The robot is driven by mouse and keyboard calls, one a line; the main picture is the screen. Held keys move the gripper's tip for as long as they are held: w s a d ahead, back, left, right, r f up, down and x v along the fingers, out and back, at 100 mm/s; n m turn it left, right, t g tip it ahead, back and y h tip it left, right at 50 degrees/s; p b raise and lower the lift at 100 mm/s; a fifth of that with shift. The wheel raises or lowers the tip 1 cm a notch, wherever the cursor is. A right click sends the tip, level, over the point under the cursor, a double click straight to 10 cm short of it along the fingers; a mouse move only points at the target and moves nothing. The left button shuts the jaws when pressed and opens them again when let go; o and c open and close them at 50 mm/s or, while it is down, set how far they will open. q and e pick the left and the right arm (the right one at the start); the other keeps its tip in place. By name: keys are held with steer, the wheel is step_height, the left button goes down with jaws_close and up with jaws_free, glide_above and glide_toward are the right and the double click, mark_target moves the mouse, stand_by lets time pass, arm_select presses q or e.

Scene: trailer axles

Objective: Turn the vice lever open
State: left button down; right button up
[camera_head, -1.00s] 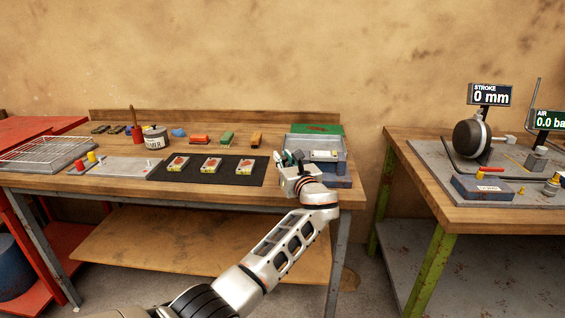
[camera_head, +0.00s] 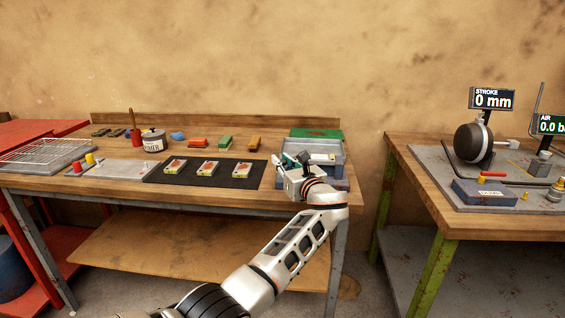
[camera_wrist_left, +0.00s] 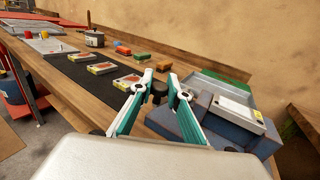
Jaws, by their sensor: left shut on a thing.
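The blue-grey vice (camera_wrist_left: 200,118) sits at the right end of the wooden workbench, and part of it shows behind my gripper in the head view (camera_head: 341,172). A dark round knob (camera_wrist_left: 159,88), seemingly the end of the vice lever, lies between my left fingertips in the wrist view. My left gripper (camera_wrist_left: 160,92) has teal and white fingers closed in on this knob. In the head view, my left gripper (camera_head: 292,160) is in front of the vice and hides most of the lever. My right gripper is not in view.
Left of my gripper, a black mat (camera_head: 240,181) holds several small cards. A second bench (camera_head: 470,222) with gauges stands to the right, across a gap.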

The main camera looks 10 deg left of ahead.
arm_select(q)
steer(key=c, duration=2)
jaws_free()
steer(key=shift+o, duration=0.2)
step_height(320, 180, up, 10)
steer(key=shift+r, duration=0.1)
